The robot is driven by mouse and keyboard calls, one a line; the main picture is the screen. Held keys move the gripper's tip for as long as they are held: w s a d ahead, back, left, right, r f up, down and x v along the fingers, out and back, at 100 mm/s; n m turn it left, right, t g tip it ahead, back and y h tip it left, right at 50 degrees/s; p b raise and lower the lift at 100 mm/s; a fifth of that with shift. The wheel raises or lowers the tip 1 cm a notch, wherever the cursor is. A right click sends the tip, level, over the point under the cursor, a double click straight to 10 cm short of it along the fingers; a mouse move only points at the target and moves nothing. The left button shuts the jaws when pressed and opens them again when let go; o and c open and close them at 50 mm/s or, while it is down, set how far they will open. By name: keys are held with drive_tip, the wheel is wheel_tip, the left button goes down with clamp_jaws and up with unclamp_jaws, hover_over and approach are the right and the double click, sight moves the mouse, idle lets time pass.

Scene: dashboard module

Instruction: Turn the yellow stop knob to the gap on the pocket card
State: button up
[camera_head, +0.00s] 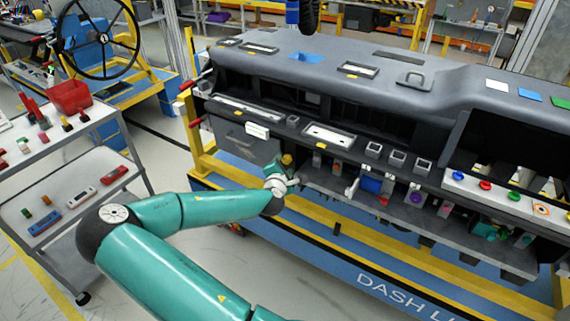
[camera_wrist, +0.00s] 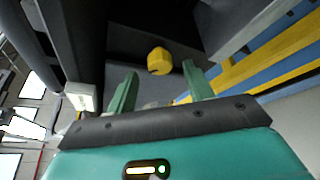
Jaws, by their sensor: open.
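The yellow knob (camera_wrist: 159,61) shows in the wrist view just ahead of my fingertips, against a dark recess of the dashboard. It has a faceted, rounded shape with a dark mark at its lower edge. In the head view the knob (camera_head: 287,159) is a small yellow spot at my arm's end. My gripper (camera_wrist: 160,69) is open, with one green finger on each side below the knob; no contact is visible. In the head view my gripper (camera_head: 279,181) is small and partly hidden by the wrist. I cannot make out a gap mark or identify the pocket card for certain.
A white tag (camera_head: 257,130) sits on the dashboard front, left of the knob; a white block (camera_wrist: 80,97) shows in the wrist view. The dashboard (camera_head: 330,52) overhangs the recess. Yellow rails (camera_head: 380,243) run below. A grey cart (camera_head: 82,180) stands left.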

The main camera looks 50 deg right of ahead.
drive_tip(key=shift+x, duration=0.95)
drive_tip(key=c, duration=1)
drive_tip(key=shift+o, duration=0.2)
drive_tip(key=m, duration=0.1)
drive_tip(key=m+t+h, duration=0.1)
drive_tip(key=m, duration=0.1)
drive_tip(key=m+t, duration=0.1)
drive_tip(key=shift+f+m+h, duration=0.3)
drive_tip(key=m+h, duration=0.2)
drive_tip(key=m, duration=0.3)
drive_tip(key=shift+f+m, duration=0.15)
drive_tip(key=shift+m, duration=0.25)
drive_tip(key=shift+m+t+h, duration=0.3)
